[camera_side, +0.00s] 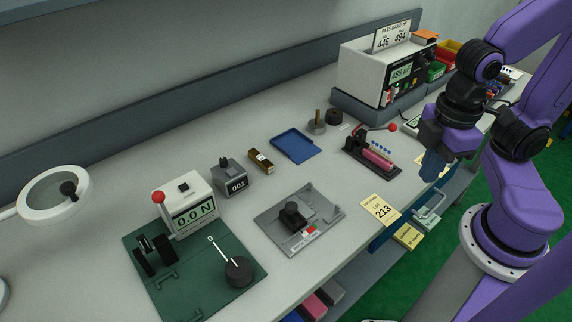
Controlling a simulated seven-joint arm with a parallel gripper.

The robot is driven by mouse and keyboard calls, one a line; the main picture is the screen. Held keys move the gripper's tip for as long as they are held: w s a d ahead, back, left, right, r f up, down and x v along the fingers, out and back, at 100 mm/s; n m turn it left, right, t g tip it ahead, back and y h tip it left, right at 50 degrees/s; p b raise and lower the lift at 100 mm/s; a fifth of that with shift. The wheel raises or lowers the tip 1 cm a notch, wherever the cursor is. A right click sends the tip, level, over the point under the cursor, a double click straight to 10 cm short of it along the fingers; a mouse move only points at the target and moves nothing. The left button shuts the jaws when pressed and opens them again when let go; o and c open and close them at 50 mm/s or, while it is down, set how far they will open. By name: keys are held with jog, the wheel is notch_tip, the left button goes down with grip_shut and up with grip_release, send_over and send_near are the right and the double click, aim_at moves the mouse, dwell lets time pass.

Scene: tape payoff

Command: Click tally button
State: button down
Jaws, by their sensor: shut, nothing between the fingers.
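The tally counter (231,180) is a small dark grey box with a white window reading 001. It stands upright on the bench left of centre. A small dark button (223,161) sticks up from its top. My gripper (431,172) hangs at the right of the picture, fingers down and shut, with nothing in it. It is far to the right of the counter, near the bench's front edge and well clear of the button.
A force gauge (190,206) reading 0.0 N stands on a green plate left of the counter. A brown block (261,160) and blue tray (295,146) lie right of it. A grey fixture (299,219) is in front. A red-knobbed press (371,155) and white tester (384,72) stand further right.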

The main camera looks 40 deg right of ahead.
jog(key=w+a+m+t+y, duration=0.35)
jog(key=w+a+m, duration=0.45)
jog(key=w+a, duration=0.8)
jog(key=m+t+y, duration=0.2)
jog(key=m+t, duration=0.2)
jog(key=m, duration=0.3)
send_over(236, 171)
jog(key=shift+h, duration=0.25)
jog(key=shift+f+n, duration=0.1)
jog(key=shift+n, duration=0.2)
jog(key=shift+f, duration=4.35)
jog(key=shift+f, duration=0.1)
jog(key=shift+f, duration=0.35)
jog(key=shift+f, duration=0.45)
jog(key=shift+r, duration=0.9)
